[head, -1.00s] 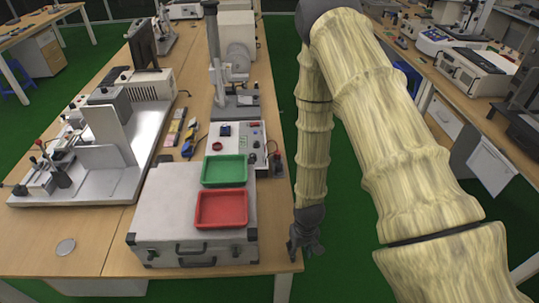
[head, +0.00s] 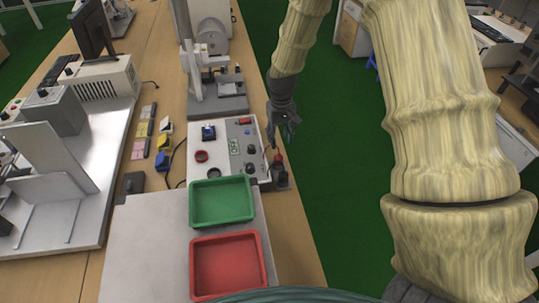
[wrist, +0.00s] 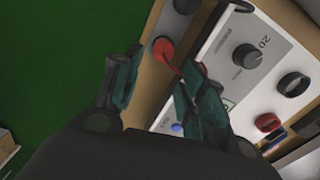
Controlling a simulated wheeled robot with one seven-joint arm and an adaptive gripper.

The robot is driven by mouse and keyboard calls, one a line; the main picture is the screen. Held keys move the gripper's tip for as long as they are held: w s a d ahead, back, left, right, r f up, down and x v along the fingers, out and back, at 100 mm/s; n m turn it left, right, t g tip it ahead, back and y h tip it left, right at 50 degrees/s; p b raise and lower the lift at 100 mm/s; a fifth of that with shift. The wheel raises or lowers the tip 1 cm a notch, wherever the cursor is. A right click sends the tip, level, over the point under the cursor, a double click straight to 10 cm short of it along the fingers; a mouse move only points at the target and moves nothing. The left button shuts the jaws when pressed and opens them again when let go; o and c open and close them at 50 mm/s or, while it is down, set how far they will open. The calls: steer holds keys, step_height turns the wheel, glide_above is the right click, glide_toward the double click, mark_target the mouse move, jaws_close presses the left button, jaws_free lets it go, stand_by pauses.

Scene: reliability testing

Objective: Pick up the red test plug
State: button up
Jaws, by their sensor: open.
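A red plug-like piece (head: 277,158) stands on a small dark base at the right side of the tester, near the table's right edge. In the wrist view, a round red top with a thin red part (wrist: 163,49) shows beyond and between my fingers; I take it for the same red test plug. My gripper (head: 284,125) is open and empty, above the table's right edge and a little behind the plug. In the wrist view, its two dark fingers (wrist: 160,78) are spread apart, and the plug appears not touched. The right finger hides part of the tester.
The white tester panel (head: 228,161) with knobs and a red ring (head: 202,156) lies directly left of the plug. A green tray (head: 221,222) and a red tray (head: 262,264) sit on a silver case in front.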

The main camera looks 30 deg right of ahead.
mark_target(278, 155)
steer(key=shift+w+f, duration=0.1)
steer(key=shift+s+f, duration=0.2)
steer(key=shift+f, duration=0.1)
steer(key=shift+s+a+f+p, duration=0.1)
steer(key=shift+s+f+p, duration=0.4)
steer(key=shift+s+f, duration=0.2)
steer(key=shift+s, duration=0.25)
steer(key=w+f, duration=0.2)
steer(key=f, duration=0.1)
steer(key=shift+p, duration=0.3)
steer(key=shift+s+f+p, duration=0.3)
steer(key=shift+s+p, duration=0.1)
steer(key=f, duration=0.1)
steer(key=f+p, duration=0.1)
steer(key=f, duration=0.1)
steer(key=shift+w, duration=0.4)
steer(key=shift+s+f, duration=0.15)
steer(key=shift+f, duration=0.25)
steer(key=shift+a+f, duration=0.1)
